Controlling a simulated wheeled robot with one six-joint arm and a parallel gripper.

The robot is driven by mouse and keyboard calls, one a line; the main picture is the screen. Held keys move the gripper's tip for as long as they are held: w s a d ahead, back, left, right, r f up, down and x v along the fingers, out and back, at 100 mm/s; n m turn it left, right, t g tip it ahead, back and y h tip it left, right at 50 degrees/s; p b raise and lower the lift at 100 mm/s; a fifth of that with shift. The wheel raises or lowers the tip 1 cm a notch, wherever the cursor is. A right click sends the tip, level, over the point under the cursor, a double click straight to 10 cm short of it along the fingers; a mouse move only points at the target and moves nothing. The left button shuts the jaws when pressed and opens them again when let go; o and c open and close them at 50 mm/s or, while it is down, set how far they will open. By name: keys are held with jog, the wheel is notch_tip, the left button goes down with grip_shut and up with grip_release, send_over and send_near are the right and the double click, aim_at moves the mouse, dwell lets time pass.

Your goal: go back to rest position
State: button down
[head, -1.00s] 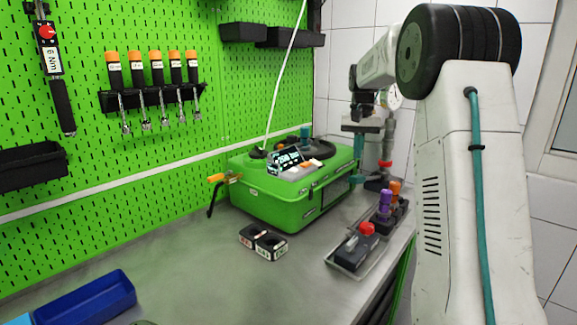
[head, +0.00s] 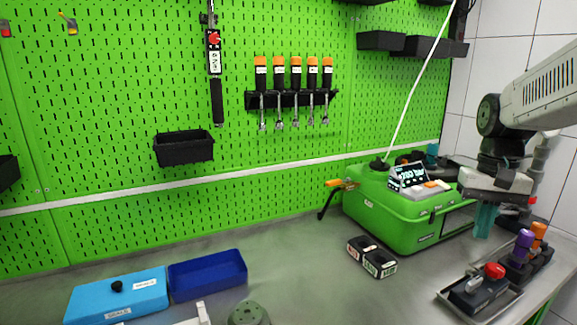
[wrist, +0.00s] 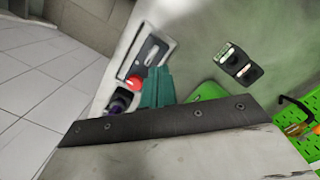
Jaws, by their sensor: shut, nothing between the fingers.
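My gripper (head: 484,222), with teal fingers, hangs pointing down at the right of the head view, in front of the right end of the green pump case (head: 385,222). Its fingers are together with nothing between them. In the wrist view the teal fingers (wrist: 156,88) also show, beside the tray with the red-capped part. My arm comes in from the right edge, above the bench.
A black block (head: 372,257) sits before the case. Blue boxes, light (head: 117,299) and dark (head: 207,274), stand left. The middle bench is clear.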

jog(key=s+a+f+n+t, duration=0.1)
jog(key=s+a+n, duration=0.1)
jog(key=s+a, duration=0.4)
jog(key=s+a+f+n+t, duration=0.1)
jog(key=s+a+n, duration=0.1)
jog(key=s+a, duration=0.5)
jog(key=shift+s+a, duration=0.15)
jog(key=shift+s, duration=3)
jog(key=shift+s, duration=0.15)
